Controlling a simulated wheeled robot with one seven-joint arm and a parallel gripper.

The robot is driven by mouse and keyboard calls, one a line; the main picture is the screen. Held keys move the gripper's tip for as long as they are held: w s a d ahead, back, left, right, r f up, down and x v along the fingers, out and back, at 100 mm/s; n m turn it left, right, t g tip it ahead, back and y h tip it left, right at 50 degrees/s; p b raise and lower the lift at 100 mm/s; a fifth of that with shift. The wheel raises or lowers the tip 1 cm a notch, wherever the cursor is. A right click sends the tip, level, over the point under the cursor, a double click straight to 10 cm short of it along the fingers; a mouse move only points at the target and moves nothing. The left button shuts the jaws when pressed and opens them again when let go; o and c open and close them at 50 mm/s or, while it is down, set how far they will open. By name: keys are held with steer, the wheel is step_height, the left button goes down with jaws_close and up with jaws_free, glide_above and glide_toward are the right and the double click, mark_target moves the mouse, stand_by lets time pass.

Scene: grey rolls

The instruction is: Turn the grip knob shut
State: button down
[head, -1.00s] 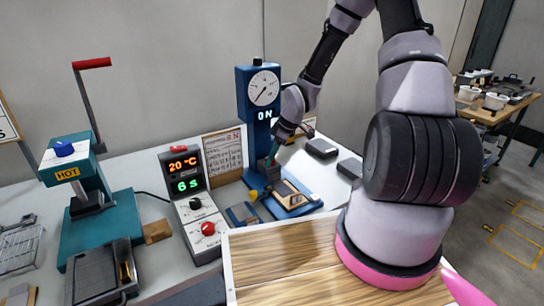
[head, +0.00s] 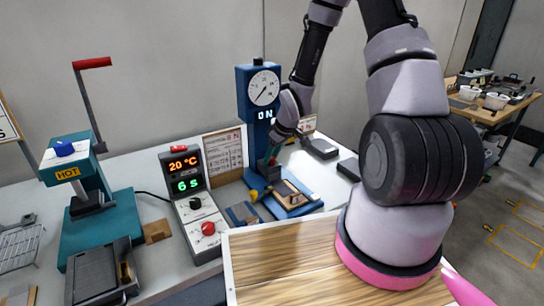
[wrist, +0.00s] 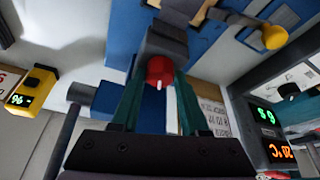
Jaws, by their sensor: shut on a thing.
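The blue test stand (head: 243,100) stands on the bench, with a round dial and a display reading 0 N. A small red knob with a white mark, the grip knob (wrist: 160,72), shows in the wrist view on a dark block of the stand. My gripper (wrist: 158,80) has its two green fingers on either side of this knob and is shut on it. In the head view my gripper (head: 271,156) is low at the front of the stand, and the knob is mostly hidden there.
A control box (head: 195,207) with 20 °C and 6 s displays and its own red knob stands left of the stand. Further left is a teal hot press (head: 95,220). A yellow knob (wrist: 275,37) is near my gripper. Dark blocks (head: 320,149) lie to the right.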

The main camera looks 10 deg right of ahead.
steer(key=m, duration=0.2)
steer(key=m+h, duration=0.1)
steer(key=m, duration=0.1)
steer(key=m+t+h, duration=0.1)
steer(key=m, duration=0.1)
steer(key=shift+a, duration=0.25)
steer(key=m+h, duration=0.1)
steer(key=m, duration=0.2)
steer(key=m+h, duration=0.1)
steer(key=m, duration=0.2)
steer(key=shift+a+m+g+h, duration=0.1)
steer(key=shift+m+g+h, duration=0.2)
steer(key=shift+h, duration=0.1)
steer(key=shift+c, duration=2)
jaws_free()
steer(key=shift+r, duration=0.1)
steer(key=v, duration=1)
steer(key=shift+r, duration=0.3)
